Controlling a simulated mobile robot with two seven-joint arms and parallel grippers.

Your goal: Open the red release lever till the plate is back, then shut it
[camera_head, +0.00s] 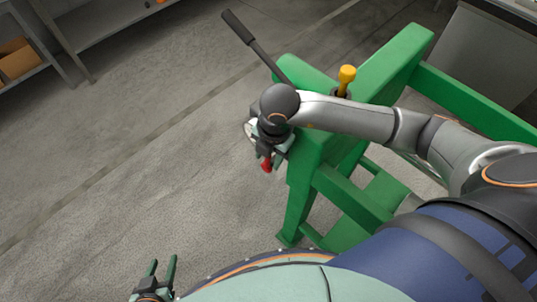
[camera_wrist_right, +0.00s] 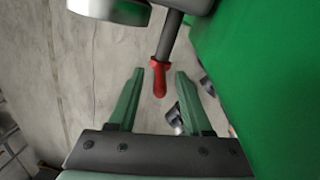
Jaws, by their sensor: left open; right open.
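The red release lever (camera_head: 267,165) hangs at the left side of the green stand, its tip pointing down. In the right wrist view the red lever (camera_wrist_right: 159,78) sits on a dark rod and shows between the tips of my right gripper (camera_wrist_right: 158,76). The fingers stand apart on either side of it, and I see no clear contact. In the head view my right gripper (camera_head: 272,150) is at the lever and partly hidden by my wrist. My left gripper (camera_head: 161,268) is open and empty at the bottom, far from the stand. I cannot make out the plate.
The green stand (camera_head: 405,62) fills the right, with a yellow-topped knob (camera_head: 346,75) and a long black-gripped handle (camera_head: 240,30) rising from it. Grey shelving (camera_head: 95,35) with a cardboard box (camera_head: 20,60) is at upper left. The floor left of the stand is clear.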

